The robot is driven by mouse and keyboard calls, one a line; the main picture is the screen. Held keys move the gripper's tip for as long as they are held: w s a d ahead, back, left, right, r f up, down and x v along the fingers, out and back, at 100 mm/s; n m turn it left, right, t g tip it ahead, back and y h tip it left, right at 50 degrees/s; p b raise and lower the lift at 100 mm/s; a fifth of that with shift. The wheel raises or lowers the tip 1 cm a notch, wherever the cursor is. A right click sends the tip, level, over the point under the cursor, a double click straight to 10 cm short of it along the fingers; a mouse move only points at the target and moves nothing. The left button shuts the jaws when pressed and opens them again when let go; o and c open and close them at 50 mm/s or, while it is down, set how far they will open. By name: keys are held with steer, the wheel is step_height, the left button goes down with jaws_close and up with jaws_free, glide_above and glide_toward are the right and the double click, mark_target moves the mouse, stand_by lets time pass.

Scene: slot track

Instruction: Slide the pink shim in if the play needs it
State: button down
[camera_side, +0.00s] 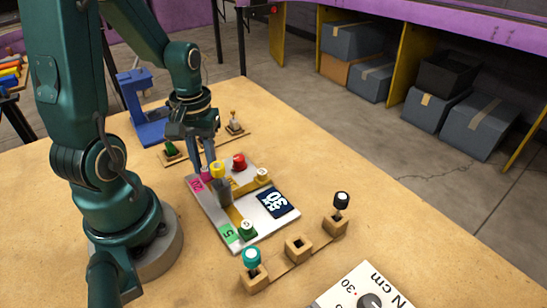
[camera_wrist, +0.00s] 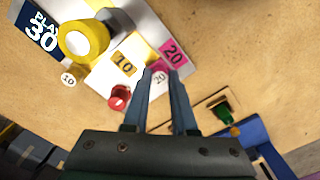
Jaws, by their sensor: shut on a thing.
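The pink shim, with a round knob marked 20, shows in the wrist view (camera_wrist: 160,76) and in the side view (camera_side: 205,174). My gripper (camera_side: 208,169) is shut on it, with the fingers on either side of the knob; whether the shim is lifted cannot be told. It is beside the pink 20 patch (camera_wrist: 173,51) on the slot track board (camera_side: 208,216). A dark label (camera_wrist: 40,32) reads play 30.
A red knob (camera_side: 239,161) stands close to my fingers. Wooden blocks with sockets (camera_side: 298,247) hold teal (camera_side: 251,257) and black (camera_side: 341,199) knobs at the front. A blue stand (camera_side: 142,106) and a strip with a green piece (camera_side: 170,150) are behind. A dial box (camera_side: 366,292) is at front right.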

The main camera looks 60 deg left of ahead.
steer(key=shift+d, duration=1.45)
steer(key=c, duration=0.7)
jaws_free()
steer(key=shift+r, duration=2.55)
